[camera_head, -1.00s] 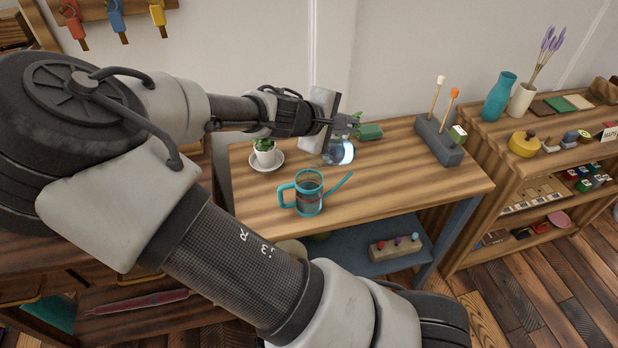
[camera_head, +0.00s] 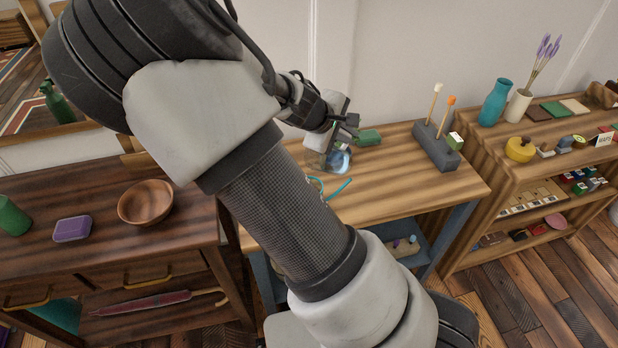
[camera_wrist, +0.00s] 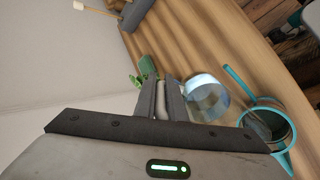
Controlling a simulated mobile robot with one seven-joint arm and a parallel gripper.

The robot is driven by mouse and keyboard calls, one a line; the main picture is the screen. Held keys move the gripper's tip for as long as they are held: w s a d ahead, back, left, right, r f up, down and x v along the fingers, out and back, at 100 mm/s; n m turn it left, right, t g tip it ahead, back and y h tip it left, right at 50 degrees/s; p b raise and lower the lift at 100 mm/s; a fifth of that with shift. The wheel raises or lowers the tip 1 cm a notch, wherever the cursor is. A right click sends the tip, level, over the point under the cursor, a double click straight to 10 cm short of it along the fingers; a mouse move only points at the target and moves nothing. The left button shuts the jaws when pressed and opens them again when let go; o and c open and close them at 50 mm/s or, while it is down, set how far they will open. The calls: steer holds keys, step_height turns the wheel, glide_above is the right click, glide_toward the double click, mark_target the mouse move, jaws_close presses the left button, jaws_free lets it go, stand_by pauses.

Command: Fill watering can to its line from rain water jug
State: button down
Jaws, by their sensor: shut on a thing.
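The rain water jug (camera_head: 341,161) is clear and rounded, with bluish water in it. It shows beside my gripper's fingers in the wrist view (camera_wrist: 207,98). My gripper (camera_wrist: 161,98) is shut on the jug's pale handle; my wrist partly covers the grip in the head view. The watering can has a teal rim, handle and spout (camera_wrist: 240,82) and see-through walls. In the wrist view it stands right of the jug, apart from my fingers. In the head view my arm hides most of it, leaving the spout (camera_head: 338,189). I cannot see its fill line now.
A green block (camera_head: 368,137) lies on the wooden table (camera_head: 400,185) behind the jug. A grey holder (camera_head: 437,146) with upright sticks stands at the table's right. A wooden bowl (camera_head: 146,203) and purple box (camera_head: 72,229) sit on the left cabinet. The table's right front is clear.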

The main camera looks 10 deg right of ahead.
steer(key=shift+w+d+f+g+y, duration=0.1)
steer(key=shift+d+f+g+y, duration=0.25)
steer(key=shift+f, duration=0.25)
steer(key=shift+a+f, duration=0.1)
steer(key=shift+a, duration=0.1)
steer(key=d+f+g+y+p, duration=0.1)
steer(key=y+p, duration=0.1)
steer(key=p, duration=0.2)
steer(key=w+d+g+y+p, duration=0.1)
steer(key=y+p, duration=0.1)
steer(key=p, duration=0.2)
steer(key=w+d+f+g+y+p, duration=0.1)
steer(key=y+p, duration=0.2)
steer(key=p, duration=0.1)
steer(key=shift+d+f+g, duration=0.15)
steer(key=shift+f+g, duration=0.15)
steer(key=shift+g, duration=0.05)
steer(key=shift+s, duration=0.1)
stand_by(0.4)
